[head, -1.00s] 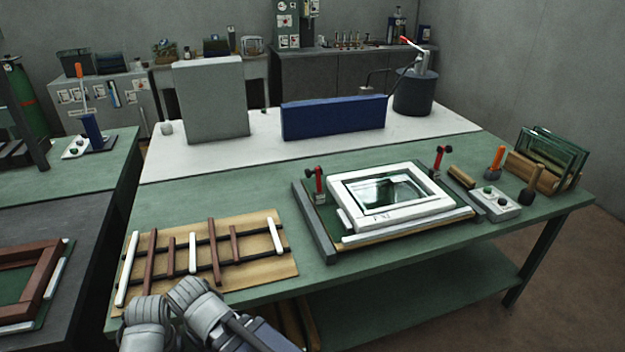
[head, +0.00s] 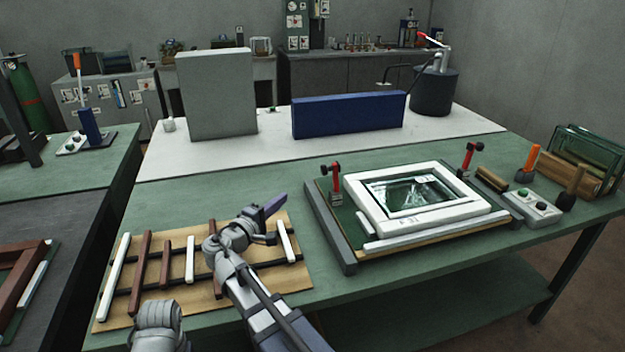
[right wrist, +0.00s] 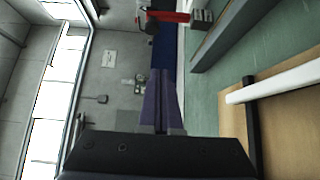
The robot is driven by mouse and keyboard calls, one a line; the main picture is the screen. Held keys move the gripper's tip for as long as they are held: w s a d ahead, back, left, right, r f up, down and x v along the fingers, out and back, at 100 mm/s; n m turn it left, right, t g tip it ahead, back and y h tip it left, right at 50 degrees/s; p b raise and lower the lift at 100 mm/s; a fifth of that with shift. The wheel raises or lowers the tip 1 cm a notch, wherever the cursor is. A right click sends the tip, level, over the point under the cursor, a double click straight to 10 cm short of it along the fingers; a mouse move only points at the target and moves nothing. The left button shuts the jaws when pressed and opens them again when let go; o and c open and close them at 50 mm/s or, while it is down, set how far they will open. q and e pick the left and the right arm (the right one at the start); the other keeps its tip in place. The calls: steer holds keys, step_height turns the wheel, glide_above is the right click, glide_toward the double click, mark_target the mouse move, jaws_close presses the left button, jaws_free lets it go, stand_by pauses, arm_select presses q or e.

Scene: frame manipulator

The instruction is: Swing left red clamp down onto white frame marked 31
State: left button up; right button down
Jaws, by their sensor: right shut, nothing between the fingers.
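The white frame (head: 366,207) marked 31 lies on the green-topped fixture at the right of the table, with a glass pane inside it. The left red clamp (head: 336,180) stands upright at the fixture's left rear corner, its dark knob at the top and clear of the frame. It also shows at the top of the right wrist view (right wrist: 172,17). My right gripper (head: 277,204) is shut and empty, raised over the slatted board and left of the clamp; its fingers (right wrist: 161,100) are together in the right wrist view. My left gripper is not in view.
A second red clamp (head: 469,156) stands upright at the fixture's right rear. The board with slats (head: 210,315) lies left of the fixture. A button box (head: 532,206) and a glass rack (head: 585,165) stand to the right. Green table lies bare between board and fixture.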

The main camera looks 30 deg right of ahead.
steer(key=s+d+r+x, duration=0.1)
steer(key=s+r+x, duration=0.1)
steer(key=x, duration=1.1)
steer(key=shift+w+d+h+p, duration=0.15)
steer(key=shift+d+h+p, duration=0.15)
steer(key=shift+p, duration=0.05)
